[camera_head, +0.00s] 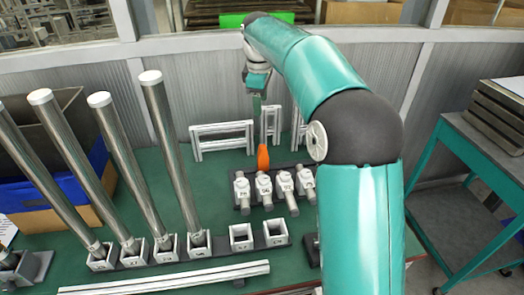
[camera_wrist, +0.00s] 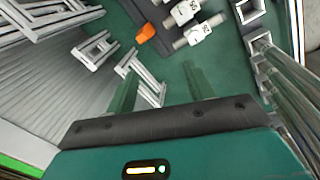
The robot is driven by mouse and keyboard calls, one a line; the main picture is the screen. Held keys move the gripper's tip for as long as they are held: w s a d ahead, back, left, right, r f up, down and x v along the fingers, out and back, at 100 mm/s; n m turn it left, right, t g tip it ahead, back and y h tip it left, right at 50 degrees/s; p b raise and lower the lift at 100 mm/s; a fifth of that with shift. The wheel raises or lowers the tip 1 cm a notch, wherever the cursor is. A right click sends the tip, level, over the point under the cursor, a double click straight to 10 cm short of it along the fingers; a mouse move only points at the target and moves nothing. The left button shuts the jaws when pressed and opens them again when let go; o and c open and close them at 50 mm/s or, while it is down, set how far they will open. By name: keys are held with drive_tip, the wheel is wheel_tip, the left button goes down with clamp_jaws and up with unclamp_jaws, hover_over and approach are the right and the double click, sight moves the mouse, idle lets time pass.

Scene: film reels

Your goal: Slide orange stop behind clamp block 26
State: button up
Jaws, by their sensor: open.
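The orange stop (camera_head: 263,158) stands at the back edge of the dark clamp rack, behind the second white clamp block (camera_head: 264,186) from the left. It also shows in the wrist view (camera_wrist: 146,33), beside the rack. Several clamp blocks stand in a row, each with a metal cylinder; their numbers are too small to read surely, so I cannot tell which is 26. My gripper (camera_head: 257,104) hangs above and behind the orange stop, apart from it. In the wrist view its two green fingers (camera_wrist: 160,84) are spread with nothing between them.
Silver frames (camera_head: 222,138) stand on the green table behind the rack. Tall metal tubes (camera_head: 170,155) lean in sockets at the left. Empty square sockets (camera_head: 241,236) and long rails (camera_head: 165,279) lie in front. A teal cart (camera_head: 480,150) stands at the right.

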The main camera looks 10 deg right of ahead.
drive_tip(key=w+d+f+n+g, duration=0.1)
drive_tip(key=w+f+n, duration=0.2)
drive_tip(key=w+f, duration=0.4)
drive_tip(key=n+g, duration=0.1)
drive_tip(key=n, duration=0.1)
hover_over(263, 146)
wheel_tip(263, 146, down, 8)
drive_tip(key=shift+y, duration=0.3)
wheel_tip(263, 146, down, 14)
drive_tip(key=shift+s+r, duration=0.1)
